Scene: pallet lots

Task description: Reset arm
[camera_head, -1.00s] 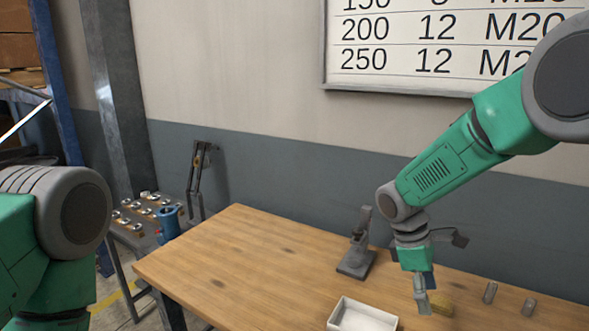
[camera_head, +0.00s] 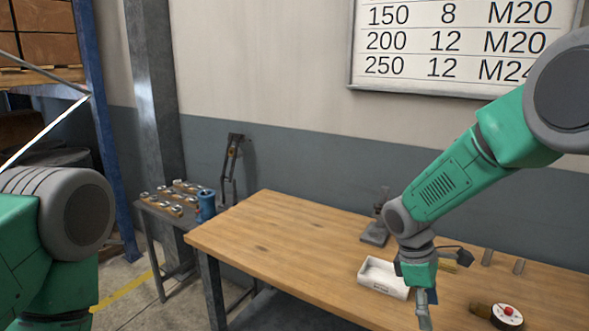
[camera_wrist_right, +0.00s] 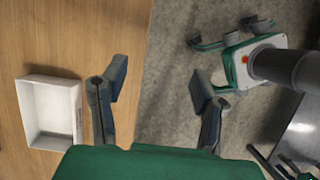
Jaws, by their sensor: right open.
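My right arm comes in from the right in the head view. Its gripper (camera_head: 426,308) points down at the table's front edge, to the right of the white tray. In the right wrist view the right gripper's two fingers (camera_wrist_right: 160,88) are spread wide with nothing between them. One finger is over the table side and the other over the concrete floor. Of my left arm only the shoulder part shows at the left of the head view. My left gripper is out of sight.
The wooden table (camera_head: 270,240) holds an empty white tray (camera_head: 366,281), a grey stand (camera_head: 376,234), small metal pieces (camera_head: 487,257) and a round item with a red top (camera_head: 507,315). A side bench (camera_head: 165,212) carries several metal parts and a blue tool (camera_head: 206,205). The table's left half is clear.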

